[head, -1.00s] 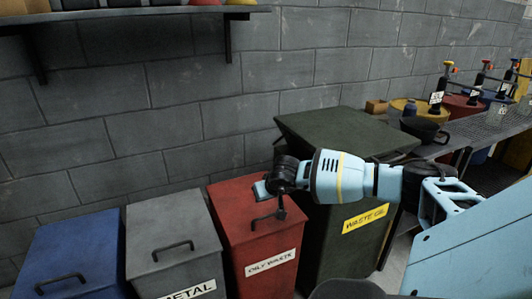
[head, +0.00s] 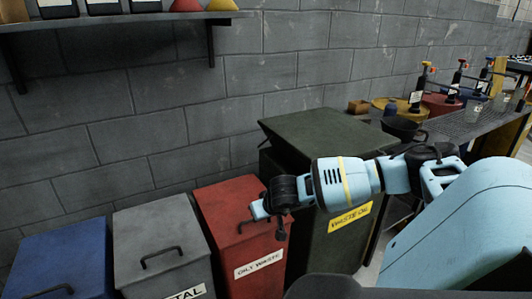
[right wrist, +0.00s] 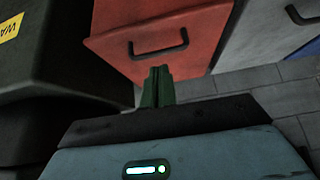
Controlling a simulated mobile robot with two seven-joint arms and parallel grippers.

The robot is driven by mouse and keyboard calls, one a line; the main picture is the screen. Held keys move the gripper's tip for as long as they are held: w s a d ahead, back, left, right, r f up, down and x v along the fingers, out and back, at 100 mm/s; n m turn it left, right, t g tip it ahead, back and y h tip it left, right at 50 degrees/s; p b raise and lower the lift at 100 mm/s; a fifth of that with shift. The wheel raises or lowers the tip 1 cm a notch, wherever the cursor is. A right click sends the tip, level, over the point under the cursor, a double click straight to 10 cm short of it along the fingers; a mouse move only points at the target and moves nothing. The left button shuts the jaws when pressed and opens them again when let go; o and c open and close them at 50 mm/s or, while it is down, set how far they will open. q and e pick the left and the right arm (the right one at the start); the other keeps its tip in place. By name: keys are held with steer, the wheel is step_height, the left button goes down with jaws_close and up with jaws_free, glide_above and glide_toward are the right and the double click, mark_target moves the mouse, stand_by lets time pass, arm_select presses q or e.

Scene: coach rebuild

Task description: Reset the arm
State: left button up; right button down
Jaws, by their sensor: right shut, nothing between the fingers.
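My right arm comes in from the right in the head view, light blue with black joints. My right gripper (head: 279,228) is at its end, in front of the red oily-waste bin (head: 219,203). In the right wrist view the gripper's green fingers (right wrist: 157,86) are shut together with nothing between them. I cannot tell the exact gap to the bin. My left gripper is not in view.
The dark green waste-oil bin (head: 310,135) stands just beside and behind my right arm. A grey metal bin (head: 155,230) and a blue bin (head: 62,255) stand to the left. A bench (head: 470,125) with bottles is at the right. A shelf (head: 120,21) hangs on the block wall.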

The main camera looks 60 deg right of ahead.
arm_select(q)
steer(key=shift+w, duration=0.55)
arm_select(e)
steer(key=shift+s+a+f, duration=0.3)
steer(key=shift+s, duration=0.15)
steer(key=shift+s+a+f, duration=0.25)
steer(key=shift+s, duration=0.2)
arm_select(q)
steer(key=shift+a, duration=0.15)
